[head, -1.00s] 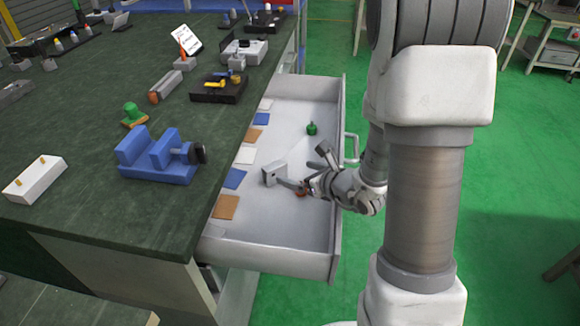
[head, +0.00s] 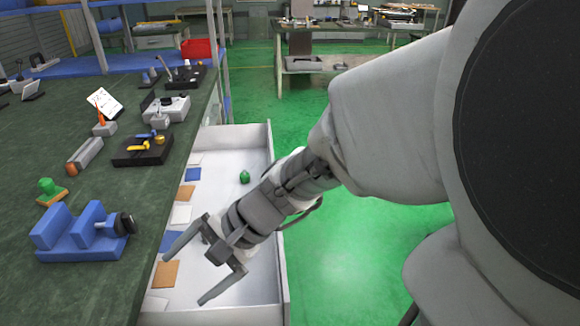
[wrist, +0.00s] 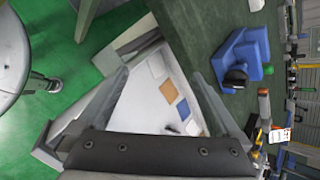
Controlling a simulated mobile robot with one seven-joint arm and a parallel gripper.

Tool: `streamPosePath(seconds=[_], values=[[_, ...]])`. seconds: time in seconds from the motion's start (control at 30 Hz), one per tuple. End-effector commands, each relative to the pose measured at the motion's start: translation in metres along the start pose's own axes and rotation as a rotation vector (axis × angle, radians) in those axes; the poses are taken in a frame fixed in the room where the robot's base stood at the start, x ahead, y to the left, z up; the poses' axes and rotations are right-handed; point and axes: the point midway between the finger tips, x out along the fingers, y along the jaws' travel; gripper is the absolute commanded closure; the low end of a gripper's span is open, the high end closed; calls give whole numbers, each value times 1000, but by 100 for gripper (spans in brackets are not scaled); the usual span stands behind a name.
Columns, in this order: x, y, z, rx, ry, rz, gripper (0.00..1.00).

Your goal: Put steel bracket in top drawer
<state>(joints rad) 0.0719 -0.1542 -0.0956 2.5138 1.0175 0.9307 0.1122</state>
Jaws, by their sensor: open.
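The open drawer (head: 284,275) stands out from the side of the bench; its pale interior also shows in the wrist view (wrist: 137,108). My gripper (head: 183,280) is open, with its fingers spread and nothing seen between the tips, over the near part of the drawer. In the wrist view the open fingers (wrist: 160,76) frame the drawer. I cannot make out the steel bracket clearly in either current view; my gripper and wrist cover part of the drawer floor. A small dark and pale shape lies low in the wrist view, too small to identify.
Coloured squares, one of them tan (head: 165,274), line the drawer's bench side. A green knobbed piece (head: 245,177) sits farther back in the drawer. A blue vise (head: 82,238) stands near the bench edge (head: 50,295). Green floor (head: 345,260) lies free to the right.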

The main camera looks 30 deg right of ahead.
Motion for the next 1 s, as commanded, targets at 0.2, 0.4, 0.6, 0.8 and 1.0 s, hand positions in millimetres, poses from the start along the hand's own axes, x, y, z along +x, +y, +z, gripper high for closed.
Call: streamPosePath(seconds=[0.2, 0.4, 0.6, 0.8, 1.0], values=[[-48, 14, 22, -478, 171, 148, 0], [-89, 33, 14, -810, 342, 339, 0], [-126, 40, 5, -1035, 491, 494, 0], [-142, 41, 1, -1113, 551, 558, 0], [-142, 41, 1, -1116, 552, 561, 0]])
